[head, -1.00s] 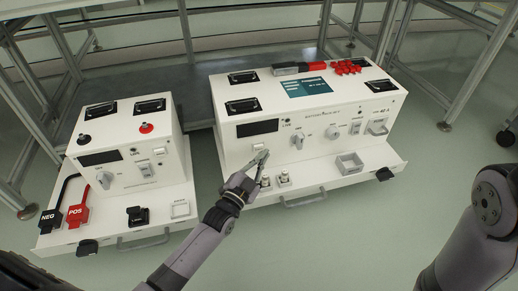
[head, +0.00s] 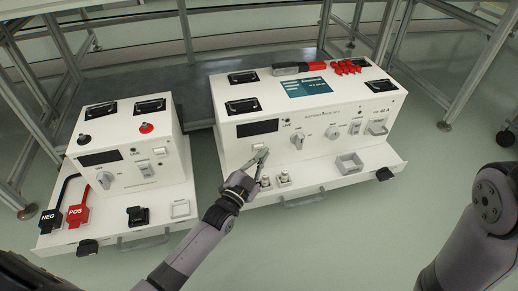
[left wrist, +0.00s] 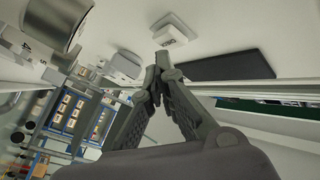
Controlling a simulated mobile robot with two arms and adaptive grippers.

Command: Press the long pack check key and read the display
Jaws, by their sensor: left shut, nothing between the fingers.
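The long white pack unit (head: 350,120) stands at the right, with a dark, blank display (head: 257,128) on its front. A small pale key (head: 259,147) sits just below that display. My left gripper (head: 264,153) is shut and empty, its fingertips right at the key and partly covering it. In the left wrist view, the closed fingertips (left wrist: 163,60) point at the square white key (left wrist: 172,30); I cannot tell if they touch it. The dark display (left wrist: 225,65) lies beside it there. My right gripper is out of view.
A shorter white unit (head: 125,150) stands to the left, with a black NEG clamp (head: 49,218) and red POS clamp (head: 78,215) on its tray. Knobs and switches line the long unit's front. Small terminals (head: 283,179) and a square holder (head: 349,163) sit on its ledge.

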